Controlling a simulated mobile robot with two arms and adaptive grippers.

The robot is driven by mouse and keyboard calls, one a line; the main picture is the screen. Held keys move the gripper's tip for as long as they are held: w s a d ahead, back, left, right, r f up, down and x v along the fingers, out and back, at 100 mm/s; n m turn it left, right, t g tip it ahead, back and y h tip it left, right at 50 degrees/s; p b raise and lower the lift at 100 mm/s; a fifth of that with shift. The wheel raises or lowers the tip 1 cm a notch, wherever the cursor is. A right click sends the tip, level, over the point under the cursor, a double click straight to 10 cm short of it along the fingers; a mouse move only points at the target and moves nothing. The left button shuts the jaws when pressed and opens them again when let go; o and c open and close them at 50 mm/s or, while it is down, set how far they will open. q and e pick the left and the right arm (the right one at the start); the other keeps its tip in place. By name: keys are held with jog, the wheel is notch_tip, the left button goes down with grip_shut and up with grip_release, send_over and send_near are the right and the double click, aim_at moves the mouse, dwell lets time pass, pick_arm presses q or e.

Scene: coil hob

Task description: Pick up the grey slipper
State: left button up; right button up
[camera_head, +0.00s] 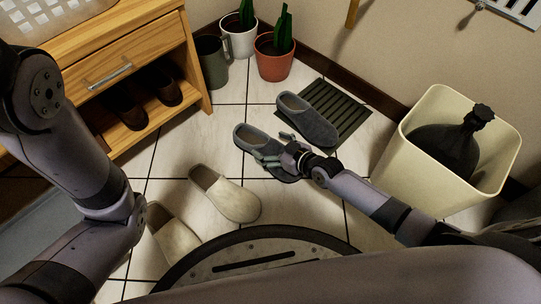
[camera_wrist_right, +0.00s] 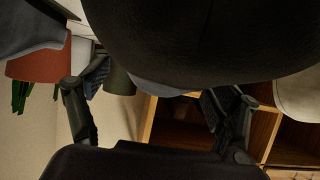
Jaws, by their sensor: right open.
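One grey slipper (camera_head: 247,138) lies on the tiled floor, its heel end toward the upper left. My right gripper (camera_head: 274,154) reaches in from the right at this slipper and hides part of it. In the right wrist view the open fingers (camera_wrist_right: 155,97) stand apart, with a large dark shape close above them, likely the slipper's sole. A grey-blue edge shows under that shape. I cannot tell whether the fingers touch it. A second grey slipper (camera_head: 309,120) rests on a dark slatted mat just beyond. My left gripper is out of view.
Two beige slippers (camera_head: 228,194) lie nearer me on the left. A cream bin (camera_head: 421,152) with a dark bag stands at right. A wooden cabinet (camera_head: 140,68) holding dark shoes is at left. A terracotta plant pot (camera_head: 274,62) and grey-green can (camera_head: 213,63) stand behind.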

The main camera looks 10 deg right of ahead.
jog(key=shift+c, duration=0.5)
jog(key=c, duration=1.3)
